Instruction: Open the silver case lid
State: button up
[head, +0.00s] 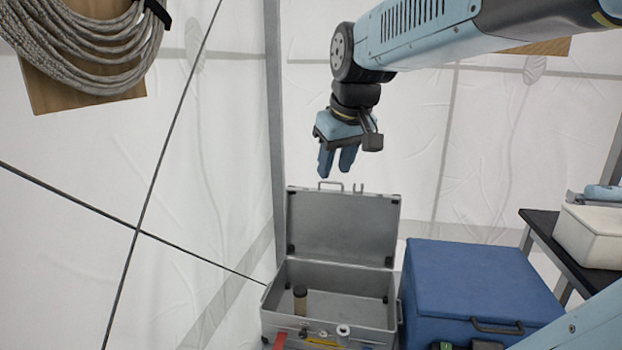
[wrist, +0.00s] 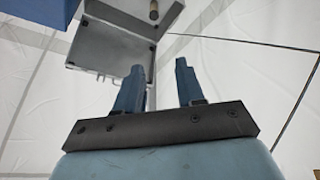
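The silver case (head: 330,308) stands low in the middle of the head view. Its lid (head: 343,228) is raised at the back, close to upright, with a handle on its top edge. A dark-capped cylinder (head: 300,299) stands inside. My gripper (head: 336,174) hangs above the lid's top edge, fingers pointing down, apart from the lid in the picture. In the wrist view the two blue fingers (wrist: 158,85) are spread with nothing between them. The lid (wrist: 108,50) and part of the cylinder (wrist: 154,12) show beyond them.
A blue case (head: 480,285) with a dark handle stands right of the silver case. A dark table (head: 548,243) with a white box (head: 590,235) is at the right. Coiled cable (head: 80,45) hangs at upper left. Thin dark lines (head: 139,228) cross before the white tent wall.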

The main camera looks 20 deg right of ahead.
jog(key=w+d+r+n+g, duration=0.15)
jog(key=w+d, duration=0.25)
jog(key=w, duration=0.6)
jog(key=w+d+n+y, duration=0.1)
jog(key=w+d+n, duration=0.15)
jog(key=w, duration=0.65)
jog(key=w+d+r+n, duration=0.1)
jog(key=w+d, duration=0.3)
jog(key=w, duration=0.6)
jog(key=w+d+f+n+y, duration=0.3)
jog(key=w+d+f+n, duration=0.2)
jog(key=w+d+f, duration=1.15)
jog(key=shift+g, duration=0.35)
jog(key=x, duration=0.3)
jog(key=d+x, duration=0.1)
jog(key=x, duration=0.7)
jog(key=shift+w+d+f, duration=0.1)
jog(key=shift+w+f, duration=0.1)
jog(key=shift+w, duration=0.25)
grip_shut()
jog(key=shift+r, duration=0.1)
